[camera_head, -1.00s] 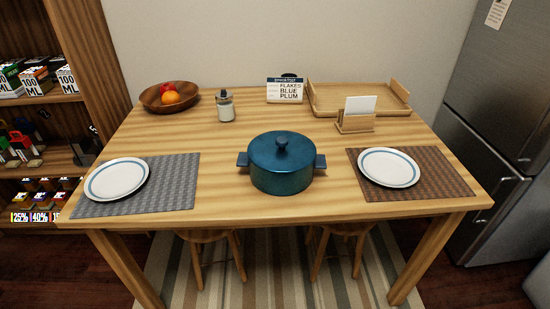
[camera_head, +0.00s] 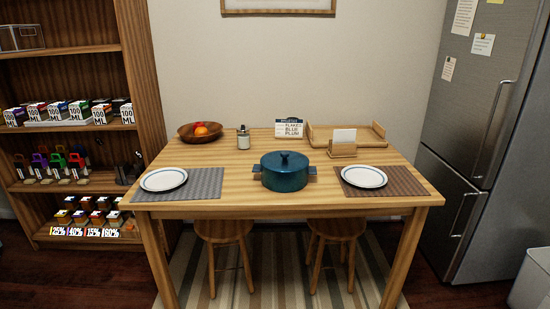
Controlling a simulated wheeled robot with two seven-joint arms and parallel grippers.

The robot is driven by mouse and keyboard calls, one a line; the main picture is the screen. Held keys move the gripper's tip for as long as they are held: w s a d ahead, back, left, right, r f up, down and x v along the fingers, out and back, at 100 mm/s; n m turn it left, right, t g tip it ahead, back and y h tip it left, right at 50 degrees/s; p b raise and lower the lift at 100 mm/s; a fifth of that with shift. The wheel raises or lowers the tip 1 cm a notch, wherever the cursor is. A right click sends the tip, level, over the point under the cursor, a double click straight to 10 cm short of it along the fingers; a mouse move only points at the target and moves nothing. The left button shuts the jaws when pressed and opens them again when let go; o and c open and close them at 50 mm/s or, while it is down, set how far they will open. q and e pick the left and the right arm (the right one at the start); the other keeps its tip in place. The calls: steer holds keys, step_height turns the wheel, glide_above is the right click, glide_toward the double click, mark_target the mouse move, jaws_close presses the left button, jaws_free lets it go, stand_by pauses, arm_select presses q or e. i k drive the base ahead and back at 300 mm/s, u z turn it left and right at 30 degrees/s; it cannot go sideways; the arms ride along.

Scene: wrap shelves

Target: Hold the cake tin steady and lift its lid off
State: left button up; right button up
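Nothing in view is clearly a cake tin. A round blue lidded pot (camera_head: 284,172) with a knob on top and two side handles stands at the middle of the table, lid on. A dark metallic box (camera_head: 22,38) is on the upper shelf at the far left; I cannot tell what it is. Neither of my grippers is in view.
The wooden table (camera_head: 230,166) holds two plates (camera_head: 163,179) (camera_head: 364,177) on mats, a fruit bowl (camera_head: 200,132), a jar (camera_head: 243,139), a tray (camera_head: 378,133) and a card holder (camera_head: 342,149). Shelves (camera_head: 75,88) stand left, a fridge (camera_head: 475,125) right, stools (camera_head: 223,231) (camera_head: 336,230) underneath.

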mark_target(284, 162)
steer(key=z, duration=0.8)
steer(key=i, duration=1)
steer(key=u, duration=0.55)
